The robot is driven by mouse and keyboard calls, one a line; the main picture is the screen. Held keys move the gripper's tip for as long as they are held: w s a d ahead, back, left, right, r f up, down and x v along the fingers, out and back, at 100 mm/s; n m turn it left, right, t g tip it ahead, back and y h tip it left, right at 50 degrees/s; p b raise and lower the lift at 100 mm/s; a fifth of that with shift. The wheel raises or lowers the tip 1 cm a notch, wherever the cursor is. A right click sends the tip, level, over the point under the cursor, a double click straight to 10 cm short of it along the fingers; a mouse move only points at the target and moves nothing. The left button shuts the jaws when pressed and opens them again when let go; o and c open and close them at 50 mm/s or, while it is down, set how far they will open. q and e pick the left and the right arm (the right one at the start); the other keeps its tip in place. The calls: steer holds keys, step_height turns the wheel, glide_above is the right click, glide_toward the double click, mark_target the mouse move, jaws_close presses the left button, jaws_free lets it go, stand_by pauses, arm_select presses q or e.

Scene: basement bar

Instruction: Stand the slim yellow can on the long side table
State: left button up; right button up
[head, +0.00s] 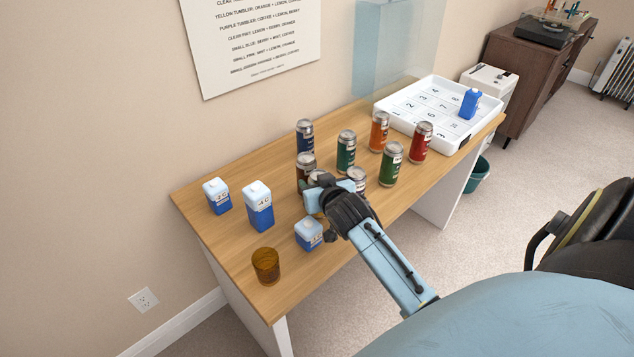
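A long light-wood table (235,244) stands along the wall. I cannot make out a slim yellow can. One gripper (318,194) of mine, on the arm from the lower right, is low over the table's front middle, among cans and cartons. A silver can top (316,177) shows right behind it; that can's body is hidden, so I cannot tell its colour or whether it is held. The fingers are mostly hidden too. My other gripper is out of view.
Teal (346,153), green (391,166), orange (379,133) and red (421,143) cans stand right. An amber tumbler (266,266) is front left. A white tray (392,117) fills the far end.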

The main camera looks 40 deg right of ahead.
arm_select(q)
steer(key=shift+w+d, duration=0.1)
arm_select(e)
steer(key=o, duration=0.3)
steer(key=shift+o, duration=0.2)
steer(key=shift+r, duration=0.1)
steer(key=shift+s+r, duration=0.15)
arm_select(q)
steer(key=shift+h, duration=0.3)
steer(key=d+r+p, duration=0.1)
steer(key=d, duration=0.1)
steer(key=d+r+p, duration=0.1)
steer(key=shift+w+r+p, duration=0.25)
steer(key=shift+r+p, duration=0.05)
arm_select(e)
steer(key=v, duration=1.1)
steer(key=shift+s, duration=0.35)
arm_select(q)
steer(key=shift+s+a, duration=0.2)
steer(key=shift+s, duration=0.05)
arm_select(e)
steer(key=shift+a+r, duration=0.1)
